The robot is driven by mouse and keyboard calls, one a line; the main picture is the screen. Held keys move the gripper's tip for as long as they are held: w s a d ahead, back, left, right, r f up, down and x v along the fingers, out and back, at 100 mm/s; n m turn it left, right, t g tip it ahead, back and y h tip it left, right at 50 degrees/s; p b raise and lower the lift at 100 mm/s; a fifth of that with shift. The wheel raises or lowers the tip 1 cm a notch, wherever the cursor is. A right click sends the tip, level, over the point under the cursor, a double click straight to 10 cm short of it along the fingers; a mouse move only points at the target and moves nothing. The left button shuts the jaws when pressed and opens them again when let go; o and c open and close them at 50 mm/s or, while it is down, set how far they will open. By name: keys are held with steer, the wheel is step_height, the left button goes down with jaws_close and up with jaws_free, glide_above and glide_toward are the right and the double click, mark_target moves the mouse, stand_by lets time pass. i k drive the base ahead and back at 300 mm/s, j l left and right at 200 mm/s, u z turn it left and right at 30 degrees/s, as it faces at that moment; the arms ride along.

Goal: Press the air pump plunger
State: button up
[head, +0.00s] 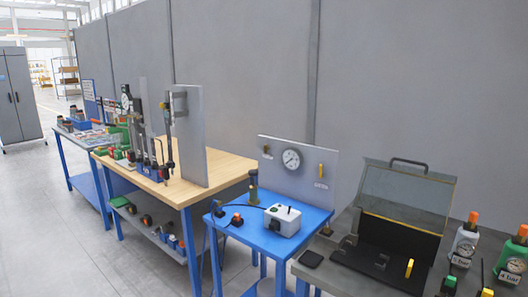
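No part that is plainly the air pump plunger can be made out at this size. On the blue table (233,240) stands a small dark upright cylinder (253,187), which may be the pump. My gripper is not in view.
Small orange-and-black parts (237,219) lie on the blue table. A wooden workbench (224,169) carries an upright grey board. Floor at left is clear.

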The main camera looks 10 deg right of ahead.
mark_target(252, 173)
steer(key=i+j+u, duration=0.65)
steer(key=i, duration=0.15)
steer(key=i+j+u, duration=0.15)
steer(key=i+u, duration=0.15)
steer(key=i, duration=0.15)
steer(key=i+u, duration=0.3)
steer(key=i, duration=0.15)
steer(key=i+z, duration=0.3)
steer(key=i+j+z, duration=0.25)
steer(key=i+z, duration=0.15)
steer(key=z, duration=0.25)
steer(key=i+z, duration=0.15)
steer(key=z, duration=0.25)
steer(key=i+z, duration=0.15)
steer(key=z, duration=0.2)
steer(key=i+z, duration=0.1)
steer(key=z, duration=0.3)
steer(key=i+z, duration=0.2)
steer(key=z, duration=0.15)
steer(key=i+j+z, duration=0.15)
steer(key=z, duration=0.15)
